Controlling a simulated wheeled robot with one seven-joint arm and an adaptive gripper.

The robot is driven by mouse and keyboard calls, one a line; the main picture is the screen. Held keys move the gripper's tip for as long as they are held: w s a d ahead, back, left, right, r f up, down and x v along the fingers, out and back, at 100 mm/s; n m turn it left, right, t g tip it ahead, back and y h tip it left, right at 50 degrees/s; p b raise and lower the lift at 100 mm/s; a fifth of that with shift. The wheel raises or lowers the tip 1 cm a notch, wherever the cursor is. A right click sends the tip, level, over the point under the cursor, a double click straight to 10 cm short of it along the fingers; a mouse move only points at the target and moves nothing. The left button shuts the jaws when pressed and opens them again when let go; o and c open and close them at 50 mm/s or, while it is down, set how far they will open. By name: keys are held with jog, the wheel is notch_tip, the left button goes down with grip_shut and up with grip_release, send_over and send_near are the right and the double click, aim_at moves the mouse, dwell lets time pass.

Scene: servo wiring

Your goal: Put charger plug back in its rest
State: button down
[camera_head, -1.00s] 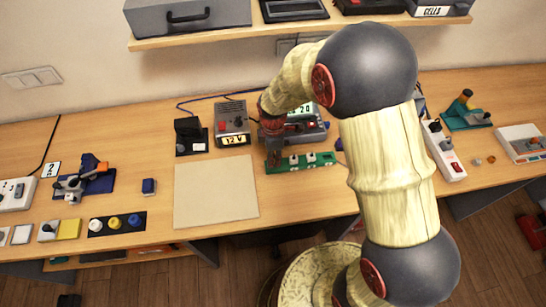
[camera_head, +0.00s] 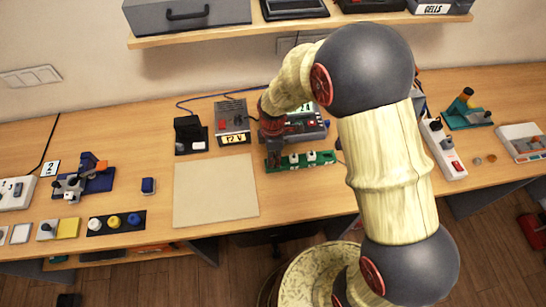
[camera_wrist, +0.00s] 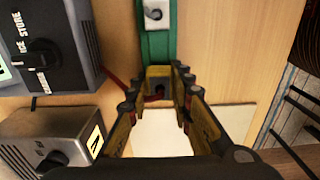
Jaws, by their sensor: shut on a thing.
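My gripper (camera_wrist: 160,92) is shut at the left end of a green strip (camera_wrist: 157,45), which carries white-topped pieces. Between the fingertips is a small dark thing, probably the charger plug (camera_wrist: 158,91); it is mostly hidden by the fingers. A thin red lead runs from beside the fingers toward the grey devices in the wrist view. In the head view my gripper (camera_head: 273,143) is over the strip's left end (camera_head: 303,161), and the held thing cannot be made out there. I cannot tell whether it touches the strip.
A grey box labelled 12 V (camera_head: 234,124) stands left of my gripper. A grey device with a display (camera_head: 308,123) stands behind the strip. A beige mat (camera_head: 215,190) lies bare at front left. A white power strip (camera_head: 443,150) is at right.

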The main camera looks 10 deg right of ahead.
jog(key=shift+f, duration=0.45)
jog(key=c, duration=1.5)
grip_release()
notch_tip(320, 180, up, 12)
